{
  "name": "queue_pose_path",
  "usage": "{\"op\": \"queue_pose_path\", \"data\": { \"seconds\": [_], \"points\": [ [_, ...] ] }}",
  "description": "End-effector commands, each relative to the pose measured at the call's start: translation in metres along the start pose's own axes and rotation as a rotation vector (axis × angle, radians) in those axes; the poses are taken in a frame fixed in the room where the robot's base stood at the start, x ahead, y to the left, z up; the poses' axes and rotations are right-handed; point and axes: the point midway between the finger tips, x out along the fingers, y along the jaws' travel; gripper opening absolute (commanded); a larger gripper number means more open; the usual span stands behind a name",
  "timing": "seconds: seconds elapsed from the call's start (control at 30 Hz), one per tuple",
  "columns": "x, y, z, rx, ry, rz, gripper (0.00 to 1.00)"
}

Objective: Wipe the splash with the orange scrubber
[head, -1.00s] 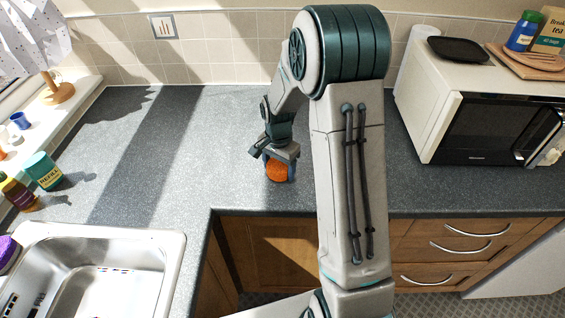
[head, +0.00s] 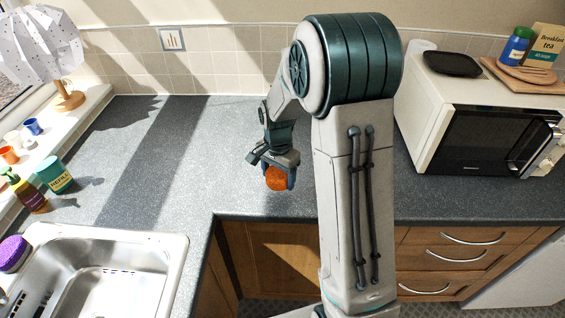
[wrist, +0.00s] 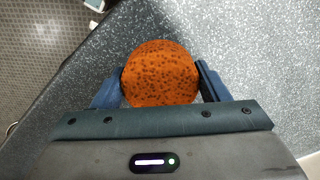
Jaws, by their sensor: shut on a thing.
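The orange scrubber (head: 276,178) is round with dark speckles. My gripper (head: 277,172) is shut on it near the front edge of the grey worktop (head: 240,125). In the wrist view the scrubber (wrist: 160,73) sits between the two blue fingers of my gripper (wrist: 160,88), with the worktop edge and the floor to its left. I cannot tell whether the scrubber's underside touches the worktop. I cannot make out the splash in either view; my arm hides part of the worktop.
A sink (head: 110,285) with a purple sponge (head: 12,253) at its rim is at the lower left. A teal pot (head: 55,175) and a bottle (head: 30,197) stand behind it. A microwave (head: 480,125) is at the right. The worktop left of my gripper looks clear.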

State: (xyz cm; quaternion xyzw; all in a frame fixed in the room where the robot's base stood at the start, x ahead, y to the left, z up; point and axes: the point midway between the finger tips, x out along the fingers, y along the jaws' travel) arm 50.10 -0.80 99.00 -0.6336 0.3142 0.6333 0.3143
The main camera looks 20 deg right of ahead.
Motion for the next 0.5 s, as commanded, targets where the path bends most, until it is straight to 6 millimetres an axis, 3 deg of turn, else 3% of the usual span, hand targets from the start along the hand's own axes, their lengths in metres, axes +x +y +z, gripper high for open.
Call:
{"op": "queue_pose_path", "data": {
  "seconds": [0.3,0.5],
  "points": [
    [-0.03,0.001,-0.002,0.004,0.0,-0.001,0.47],
    [-0.034,0.001,-0.002,0.004,0.0,0.0,0.47]
  ]
}}
